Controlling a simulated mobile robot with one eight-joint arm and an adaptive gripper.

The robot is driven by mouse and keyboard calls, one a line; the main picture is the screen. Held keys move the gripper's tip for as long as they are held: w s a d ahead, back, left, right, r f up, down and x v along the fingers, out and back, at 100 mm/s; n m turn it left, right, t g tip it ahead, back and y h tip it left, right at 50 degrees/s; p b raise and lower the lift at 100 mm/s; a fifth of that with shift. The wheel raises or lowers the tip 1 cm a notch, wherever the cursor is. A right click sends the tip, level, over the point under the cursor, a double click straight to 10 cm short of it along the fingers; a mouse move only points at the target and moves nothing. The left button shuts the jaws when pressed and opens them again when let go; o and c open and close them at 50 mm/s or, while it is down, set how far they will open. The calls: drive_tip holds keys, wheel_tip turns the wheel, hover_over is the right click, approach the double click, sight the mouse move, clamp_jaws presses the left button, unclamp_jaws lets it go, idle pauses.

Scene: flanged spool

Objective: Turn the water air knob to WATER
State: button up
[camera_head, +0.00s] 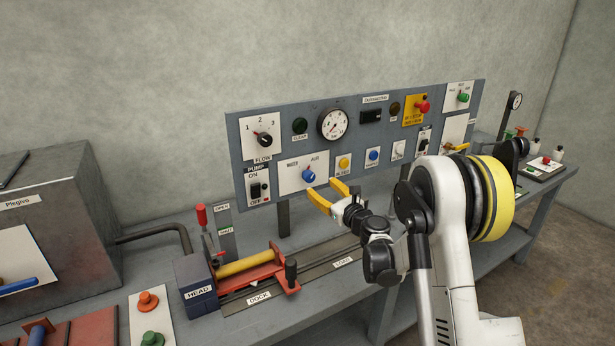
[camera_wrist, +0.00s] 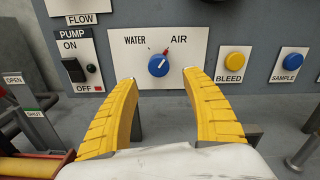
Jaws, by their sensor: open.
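The blue water air knob (camera_wrist: 158,66) sits on a white plate (camera_wrist: 135,72) marked WATER at left and AIR at right. A small red mark shows at the knob's upper right, on the AIR side. A pale line crosses the knob face; its exact direction is hard to tell. In the head view the knob (camera_head: 308,176) is on the grey upright panel. My gripper (camera_head: 325,189) is open and empty in front of the plate. In the wrist view its yellow fingers (camera_wrist: 160,84) stand on either side below the knob, apart from it.
The PUMP switch (camera_wrist: 90,70) is left of the plate. The yellow BLEED button (camera_wrist: 237,60) and blue SAMPLE button (camera_wrist: 290,62) are to the right. Below, a red-handled lever (camera_head: 203,218) and a yellow cylinder in a red cradle (camera_head: 262,275) stand on the bench.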

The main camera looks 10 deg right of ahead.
sight(311, 179)
drive_tip(key=b+x, duration=0.1)
drive_tip(key=x, duration=0.7)
drive_tip(key=shift+w+a+f+b, duration=0.1)
drive_tip(key=shift+b, duration=0.2)
drive_tip(key=c, duration=1.2)
